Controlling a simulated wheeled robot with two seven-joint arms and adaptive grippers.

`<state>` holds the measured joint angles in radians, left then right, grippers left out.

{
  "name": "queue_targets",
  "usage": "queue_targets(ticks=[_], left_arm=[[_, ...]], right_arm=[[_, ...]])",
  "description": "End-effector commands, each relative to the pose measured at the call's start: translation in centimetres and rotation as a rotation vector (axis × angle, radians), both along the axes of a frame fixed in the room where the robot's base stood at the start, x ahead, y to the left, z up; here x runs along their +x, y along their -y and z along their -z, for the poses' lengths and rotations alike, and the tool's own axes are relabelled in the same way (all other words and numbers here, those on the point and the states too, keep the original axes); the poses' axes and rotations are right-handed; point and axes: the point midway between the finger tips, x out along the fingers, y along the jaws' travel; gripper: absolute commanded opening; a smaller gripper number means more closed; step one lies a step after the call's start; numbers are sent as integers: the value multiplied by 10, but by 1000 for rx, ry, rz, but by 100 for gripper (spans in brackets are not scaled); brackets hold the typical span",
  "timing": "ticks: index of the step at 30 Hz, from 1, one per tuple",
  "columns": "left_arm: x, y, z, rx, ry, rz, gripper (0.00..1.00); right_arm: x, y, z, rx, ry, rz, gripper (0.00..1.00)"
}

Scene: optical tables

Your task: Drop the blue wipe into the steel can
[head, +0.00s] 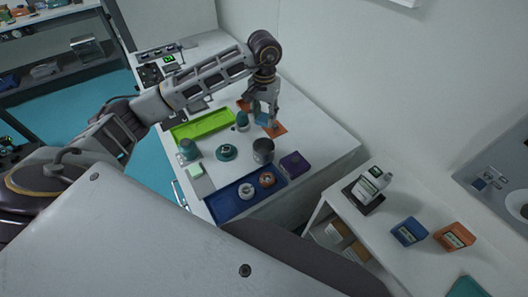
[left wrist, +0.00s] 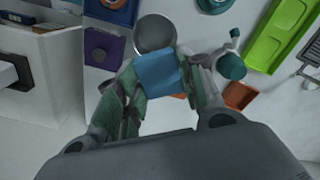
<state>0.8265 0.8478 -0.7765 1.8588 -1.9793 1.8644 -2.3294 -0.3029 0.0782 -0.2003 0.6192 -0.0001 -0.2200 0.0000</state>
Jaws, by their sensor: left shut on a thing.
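The blue wipe (left wrist: 160,74) is pinched between the fingertips of my left gripper (left wrist: 165,80) in the left wrist view. In the head view my left gripper (head: 265,112) hangs over the back of the table, shut on the wipe (head: 262,118). The steel can (head: 263,151) stands upright on the table, nearer the front than the gripper. It also shows in the left wrist view (left wrist: 154,33), just beyond the wipe, which overlaps its lower rim in the picture. The can's inside is hard to make out. My right gripper is not in view.
A purple box (head: 294,164) stands beside the can. A lime-green tray (head: 203,126), a blue tray (head: 226,204) with two round parts and a dark round piece (head: 227,152) are close by. Orange pieces (head: 275,130) lie near the gripper. A wall rises behind the table.

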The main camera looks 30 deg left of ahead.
Motion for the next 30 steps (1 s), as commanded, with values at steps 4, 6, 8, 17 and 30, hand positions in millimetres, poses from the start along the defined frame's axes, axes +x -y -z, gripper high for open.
queue_targets(ticks=[4, 6, 8, 17, 30], left_arm=[[0, 0, 1, 0, 0, 0, 19], [0, 0, 2, 0, 0, 0, 19], [0, 0, 4, -1, -1, 0, 19], [0, 1, 25, -1, -1, 0, 19], [0, 0, 57, 0, 0, 0, 19]], right_arm=[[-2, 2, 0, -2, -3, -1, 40], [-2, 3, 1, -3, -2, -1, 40], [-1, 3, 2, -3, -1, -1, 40], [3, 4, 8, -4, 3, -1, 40], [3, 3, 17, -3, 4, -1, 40]])
